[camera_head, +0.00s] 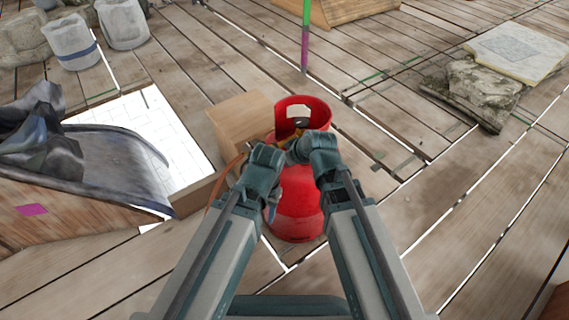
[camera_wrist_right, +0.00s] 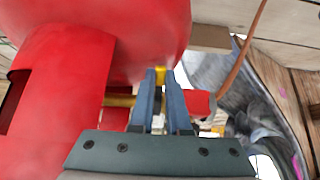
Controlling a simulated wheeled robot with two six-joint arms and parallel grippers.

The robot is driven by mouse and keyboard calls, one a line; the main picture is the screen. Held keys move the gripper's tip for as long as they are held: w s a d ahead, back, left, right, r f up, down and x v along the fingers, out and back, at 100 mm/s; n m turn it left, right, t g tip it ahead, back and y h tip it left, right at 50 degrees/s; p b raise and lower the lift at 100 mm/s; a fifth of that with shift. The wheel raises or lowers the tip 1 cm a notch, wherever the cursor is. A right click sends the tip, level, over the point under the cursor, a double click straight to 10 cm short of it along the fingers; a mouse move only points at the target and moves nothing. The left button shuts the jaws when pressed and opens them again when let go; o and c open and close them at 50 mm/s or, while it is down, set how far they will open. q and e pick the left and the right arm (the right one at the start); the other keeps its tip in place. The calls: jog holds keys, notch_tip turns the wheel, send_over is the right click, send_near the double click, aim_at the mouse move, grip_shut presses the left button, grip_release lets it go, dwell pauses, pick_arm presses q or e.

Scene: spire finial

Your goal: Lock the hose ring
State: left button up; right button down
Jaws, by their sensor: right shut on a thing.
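A red gas cylinder (camera_head: 296,222) stands upright on the planks, with an open red collar around its top. Both my arms reach to its valve area. In the right wrist view, my right gripper (camera_wrist_right: 166,78) has its blue fingers close together on a small yellow part, which looks like the hose ring (camera_wrist_right: 160,76). A brass stem (camera_wrist_right: 118,100) shows left of the fingers and a red fitting (camera_wrist_right: 199,104) right of them. My left gripper (camera_head: 281,150) is at the valve's left side; its jaws are hidden. An orange-brown hose (camera_wrist_right: 243,48) runs upward from the fitting.
A wooden block (camera_head: 238,118) stands just behind and left of the cylinder. A dark draped sheet (camera_head: 115,160) lies at left, beside a white opening (camera_head: 170,130). Stone slabs (camera_head: 485,90) lie at upper right. The planks right of the cylinder are clear.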

jog(key=shift+f+t+y+b, duration=0.4)
jog(key=shift+t+b, duration=0.2)
jog(key=shift+b, duration=0.25)
jog(key=shift+a, duration=0.1)
jog(key=shift+r, duration=0.1)
jog(key=c, duration=0.9)
grip_release()
